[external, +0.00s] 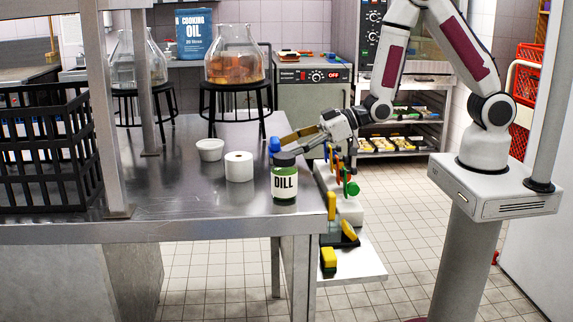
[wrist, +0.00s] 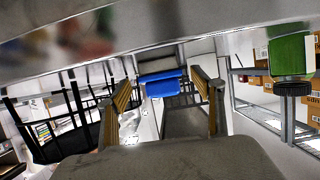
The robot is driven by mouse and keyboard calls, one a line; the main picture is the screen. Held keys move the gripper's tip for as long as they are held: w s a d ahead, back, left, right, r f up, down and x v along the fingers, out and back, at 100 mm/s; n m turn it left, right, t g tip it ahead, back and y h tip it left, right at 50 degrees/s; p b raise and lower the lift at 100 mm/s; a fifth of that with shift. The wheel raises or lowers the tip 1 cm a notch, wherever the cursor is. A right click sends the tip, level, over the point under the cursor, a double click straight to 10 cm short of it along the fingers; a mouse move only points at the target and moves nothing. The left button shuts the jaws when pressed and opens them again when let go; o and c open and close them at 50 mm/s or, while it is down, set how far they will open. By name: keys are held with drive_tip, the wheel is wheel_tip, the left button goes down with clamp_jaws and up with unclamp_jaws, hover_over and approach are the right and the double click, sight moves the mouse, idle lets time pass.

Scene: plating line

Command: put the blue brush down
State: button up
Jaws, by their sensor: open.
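The blue brush (external: 274,145) shows as a small blue block at the tips of my gripper (external: 285,140) in the external view, just behind and left of the dill jar's lid. In the wrist view the blue brush (wrist: 163,87) lies between the two tan-padded fingers of my gripper (wrist: 161,79), near their tips. The fingers are spread, with a gap showing on each side of the blue part. Its underside is hidden, so I cannot tell whether it rests on the steel table (external: 160,205).
A green dill jar (external: 285,184) stands close to the gripper, near the table's right edge. A white roll (external: 239,167) and a white bowl (external: 209,150) stand to its left. Coloured tools (external: 331,206) line the side shelf. A black crate (external: 45,150) is at far left.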

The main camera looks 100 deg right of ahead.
drive_tip(key=shift+v, duration=1.7)
drive_tip(key=shift+r, duration=0.15)
drive_tip(key=shift+s+a+r+g, duration=0.1)
drive_tip(key=shift+s+r+g, duration=0.05)
drive_tip(key=shift+r, duration=0.3)
drive_tip(key=shift+s+r+g, duration=0.1)
drive_tip(key=shift+r+g, duration=0.05)
drive_tip(key=shift+r, duration=0.25)
drive_tip(key=s+a+r+g, duration=0.2)
drive_tip(key=s+r+g, duration=0.2)
drive_tip(key=s+r, duration=0.6)
drive_tip(key=s+a+r+g, duration=0.1)
drive_tip(key=s+r, duration=0.1)
drive_tip(key=s, duration=0.8)
drive_tip(key=s+a+r+g, duration=0.1)
drive_tip(key=s+a+g, duration=0.1)
drive_tip(key=s, duration=0.9)
drive_tip(key=shift+s+a+r, duration=0.15)
drive_tip(key=shift+s+r, duration=0.1)
drive_tip(key=shift+r, duration=0.15)
